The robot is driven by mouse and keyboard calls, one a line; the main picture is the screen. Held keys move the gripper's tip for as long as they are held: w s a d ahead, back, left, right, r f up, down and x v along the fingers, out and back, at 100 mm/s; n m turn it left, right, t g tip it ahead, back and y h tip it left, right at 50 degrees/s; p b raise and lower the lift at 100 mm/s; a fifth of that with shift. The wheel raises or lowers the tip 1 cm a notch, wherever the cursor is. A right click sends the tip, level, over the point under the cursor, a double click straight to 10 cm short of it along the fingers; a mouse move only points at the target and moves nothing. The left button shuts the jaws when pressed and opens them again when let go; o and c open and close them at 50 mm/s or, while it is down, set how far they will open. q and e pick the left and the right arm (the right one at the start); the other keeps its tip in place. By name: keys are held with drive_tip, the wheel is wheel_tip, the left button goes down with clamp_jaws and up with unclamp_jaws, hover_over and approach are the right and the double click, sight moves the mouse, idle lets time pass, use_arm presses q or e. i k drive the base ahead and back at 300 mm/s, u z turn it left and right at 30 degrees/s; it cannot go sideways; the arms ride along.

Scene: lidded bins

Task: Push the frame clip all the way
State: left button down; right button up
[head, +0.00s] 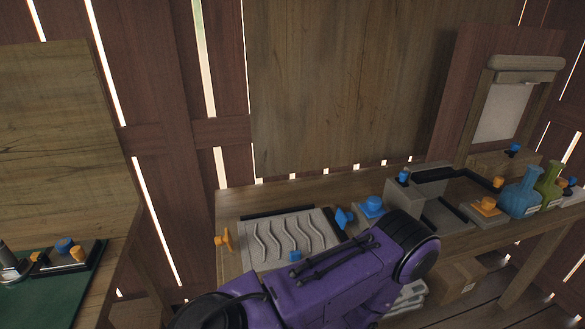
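A wooden frame (474,125) around a pale panel (502,113) stands upright on the bench at the far right. A thick beige bar (525,64) lies across its top. I cannot tell for sure whether this bar is the frame clip, or how far it is pushed in. A purple and black link of my own arm crosses the lower middle and hides part of the bench. Neither of my gripper's fingers shows, so what they hold is hidden.
The wooden bench (450,236) carries a grooved grey plate (283,240), a grey box (405,196), blue and orange knobs, a blue flask (521,196) and a green flask (548,186). A green-topped table (48,297) with small parts stands at the left.

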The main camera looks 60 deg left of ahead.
sight(219, 240)
drive_tip(key=z, duration=0.25)
drive_tip(key=k, duration=1.25)
drive_tip(key=u, duration=1.35)
drive_tip(key=k, duration=0.65)
drive_tip(key=z, duration=0.5)
drive_tip(key=i, duration=1.05)
drive_tip(key=u, duration=0.9)
